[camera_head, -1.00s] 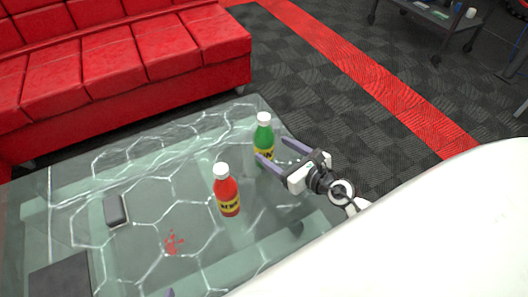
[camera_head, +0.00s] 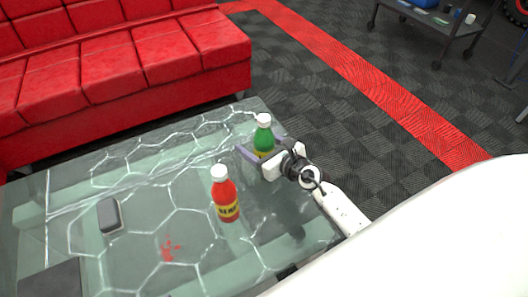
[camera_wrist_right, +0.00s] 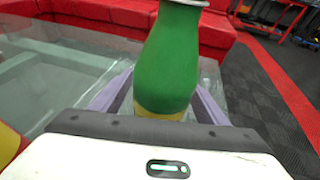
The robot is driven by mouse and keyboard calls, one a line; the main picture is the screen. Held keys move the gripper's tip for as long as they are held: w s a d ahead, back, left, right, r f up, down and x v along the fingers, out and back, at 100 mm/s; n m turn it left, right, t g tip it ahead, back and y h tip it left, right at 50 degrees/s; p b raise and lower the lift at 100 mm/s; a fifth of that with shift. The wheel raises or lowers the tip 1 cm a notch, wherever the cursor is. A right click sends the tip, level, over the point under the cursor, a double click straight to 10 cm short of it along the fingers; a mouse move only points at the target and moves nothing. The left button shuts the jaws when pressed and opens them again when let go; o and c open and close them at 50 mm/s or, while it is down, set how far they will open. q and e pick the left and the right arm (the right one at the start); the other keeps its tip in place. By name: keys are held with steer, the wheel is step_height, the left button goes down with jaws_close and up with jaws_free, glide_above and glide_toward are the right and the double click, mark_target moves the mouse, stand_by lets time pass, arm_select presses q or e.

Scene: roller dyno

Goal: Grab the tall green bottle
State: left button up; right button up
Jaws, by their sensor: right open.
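The tall green bottle (camera_head: 264,138) has a white cap and a yellow label and stands upright near the far right edge of the glass table. My right gripper (camera_head: 258,152) is open around its lower part, with a purple finger on each side. In the right wrist view the green bottle (camera_wrist_right: 168,65) stands upright between the two open fingers (camera_wrist_right: 165,95); its base is hidden behind the gripper body. My left gripper cannot be made out.
A red bottle (camera_head: 225,197) with a white cap stands left of my right gripper on the glass table (camera_head: 140,160). A small grey object (camera_head: 109,215) and a dark flat panel (camera_head: 52,281) lie further left. A red sofa (camera_head: 130,70) is behind; a cart (camera_head: 430,25) stands far right.

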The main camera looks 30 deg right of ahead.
steer(key=c, duration=1.4)
steer(key=shift+r, duration=0.1)
steer(key=shift+c, duration=1.2)
